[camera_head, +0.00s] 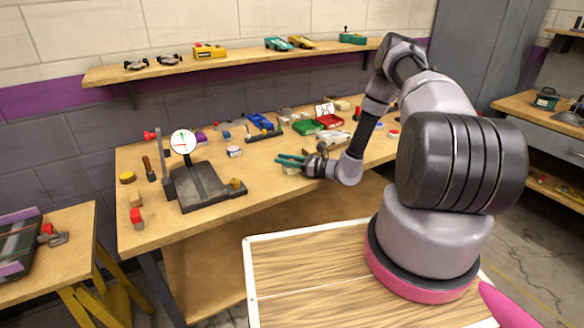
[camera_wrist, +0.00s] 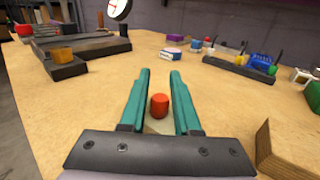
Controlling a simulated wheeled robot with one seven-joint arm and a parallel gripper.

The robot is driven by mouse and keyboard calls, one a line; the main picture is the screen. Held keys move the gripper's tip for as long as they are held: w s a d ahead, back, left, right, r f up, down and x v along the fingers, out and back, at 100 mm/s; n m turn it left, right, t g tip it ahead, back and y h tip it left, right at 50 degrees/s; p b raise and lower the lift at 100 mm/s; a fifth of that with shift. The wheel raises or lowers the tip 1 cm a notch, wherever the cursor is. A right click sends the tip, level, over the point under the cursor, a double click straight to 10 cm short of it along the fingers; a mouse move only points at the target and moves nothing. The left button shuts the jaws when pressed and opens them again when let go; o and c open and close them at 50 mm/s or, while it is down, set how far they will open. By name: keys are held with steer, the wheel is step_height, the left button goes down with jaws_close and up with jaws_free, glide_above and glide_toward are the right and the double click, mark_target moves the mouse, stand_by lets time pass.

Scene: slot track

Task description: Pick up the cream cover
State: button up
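My gripper (camera_head: 278,160) is low over the workbench, with teal fingers reaching left. In the wrist view my gripper (camera_wrist: 160,75) is open, its fingers apart on either side of a red cylinder (camera_wrist: 159,105). The cylinder touches neither finger there. A pale cream piece (camera_wrist: 157,126) shows just below the cylinder, between the finger bases, and appears to be the cream cover. It also shows in the head view as a small pale patch (camera_head: 291,171) under the fingers. Most of it is hidden by my gripper, and I cannot tell whether the cylinder is joined to it.
A dial gauge (camera_head: 183,142) on a dark stand is to the left on the bench (camera_head: 205,228). A wooden block (camera_wrist: 264,145) is close on the right.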

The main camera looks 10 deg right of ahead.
jaws_close()
steer(key=shift+r, duration=0.1)
